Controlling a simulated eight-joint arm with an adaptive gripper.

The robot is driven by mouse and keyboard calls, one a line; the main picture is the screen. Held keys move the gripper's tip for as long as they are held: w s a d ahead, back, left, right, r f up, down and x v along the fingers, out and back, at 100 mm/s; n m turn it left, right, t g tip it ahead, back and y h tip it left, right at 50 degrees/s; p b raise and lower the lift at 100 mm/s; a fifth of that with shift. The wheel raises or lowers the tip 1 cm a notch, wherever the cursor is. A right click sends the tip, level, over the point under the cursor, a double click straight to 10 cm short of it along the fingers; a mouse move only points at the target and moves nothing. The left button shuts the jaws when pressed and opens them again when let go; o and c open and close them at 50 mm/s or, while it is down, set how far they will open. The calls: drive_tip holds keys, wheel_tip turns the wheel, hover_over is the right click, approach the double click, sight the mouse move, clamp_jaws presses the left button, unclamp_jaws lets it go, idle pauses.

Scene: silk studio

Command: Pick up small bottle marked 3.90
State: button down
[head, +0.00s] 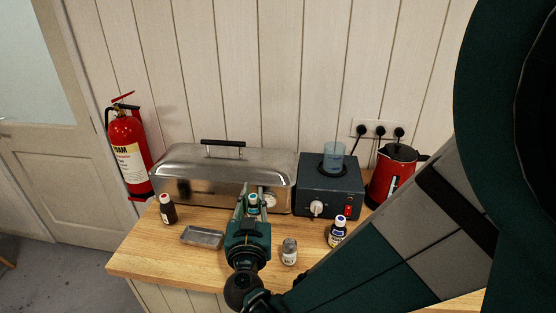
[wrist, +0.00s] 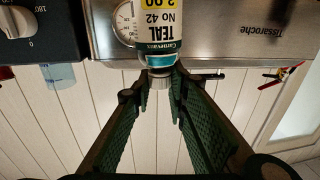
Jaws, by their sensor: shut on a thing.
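A small bottle (wrist: 160,32) with a white label reading "TEAL No 42" shows upside down in the wrist view. A yellow price strip on it is cut off by the frame edge, so its full price cannot be read. My gripper (wrist: 154,88) is shut on this bottle at its cap end. In the head view, the bottle's teal top (head: 253,198) shows between the fingers of my gripper (head: 253,208), in front of the steel box. The bottle's lower part is hidden there; I cannot tell whether it touches the worktop.
The steel box (head: 222,178) stands close behind the bottle. A heater box (head: 330,185) with a beaker (head: 333,157) and a red kettle (head: 392,174) stand right. Other bottles (head: 167,209) (head: 289,252) (head: 337,231) and a metal tray (head: 202,237) are on the wooden worktop (head: 150,248).

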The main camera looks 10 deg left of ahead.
drive_tip(key=shift+r+p, duration=0.85)
drive_tip(key=shift+r, duration=2.1)
